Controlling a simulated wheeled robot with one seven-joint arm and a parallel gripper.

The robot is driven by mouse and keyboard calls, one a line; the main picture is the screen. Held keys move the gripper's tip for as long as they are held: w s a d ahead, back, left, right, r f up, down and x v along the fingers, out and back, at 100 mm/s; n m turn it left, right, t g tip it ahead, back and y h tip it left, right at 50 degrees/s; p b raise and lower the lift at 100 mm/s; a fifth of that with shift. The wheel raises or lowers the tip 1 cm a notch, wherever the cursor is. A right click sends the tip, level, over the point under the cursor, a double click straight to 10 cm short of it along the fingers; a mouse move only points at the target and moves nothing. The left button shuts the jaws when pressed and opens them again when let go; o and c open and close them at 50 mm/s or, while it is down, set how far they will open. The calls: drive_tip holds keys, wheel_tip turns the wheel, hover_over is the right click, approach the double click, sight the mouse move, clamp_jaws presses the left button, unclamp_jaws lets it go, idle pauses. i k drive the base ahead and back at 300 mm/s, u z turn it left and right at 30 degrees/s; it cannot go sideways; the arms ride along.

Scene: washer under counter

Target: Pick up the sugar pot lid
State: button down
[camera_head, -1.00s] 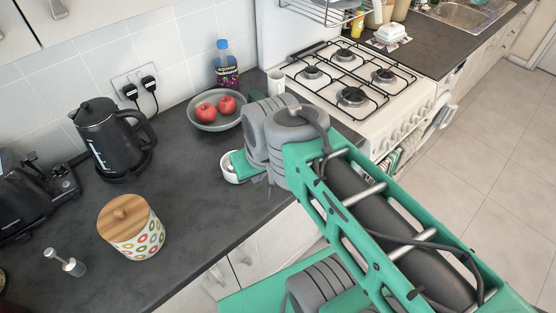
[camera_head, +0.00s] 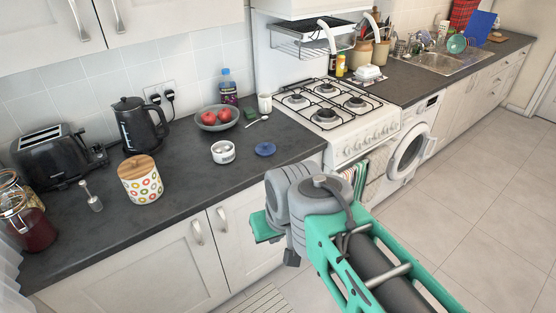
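A small blue round lid (camera_head: 265,149) lies flat on the dark counter. A small white open pot (camera_head: 223,152) with pale contents stands just left of it. The blue lid looks like the sugar pot's lid, and nothing touches it. A patterned canister (camera_head: 141,181) stands further left with a wooden lid (camera_head: 137,166) on it. My arm rises from the lower right, in front of the counter edge and below the blue lid. My gripper's fingers do not show, so I see neither their opening nor anything held.
A bowl of red fruit (camera_head: 217,118), a spoon (camera_head: 257,122) and a white cup (camera_head: 265,103) lie behind the lid. The gas stove (camera_head: 350,135) stands to the right. A kettle (camera_head: 139,125) and toaster (camera_head: 52,153) stand left. The counter around the lid is mostly clear.

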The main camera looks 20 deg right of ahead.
sight(264, 148)
drive_tip(key=z, duration=0.1)
drive_tip(key=i, duration=0.9)
drive_tip(key=u, duration=3.65)
drive_tip(key=k, duration=1.6)
drive_tip(key=z, duration=0.35)
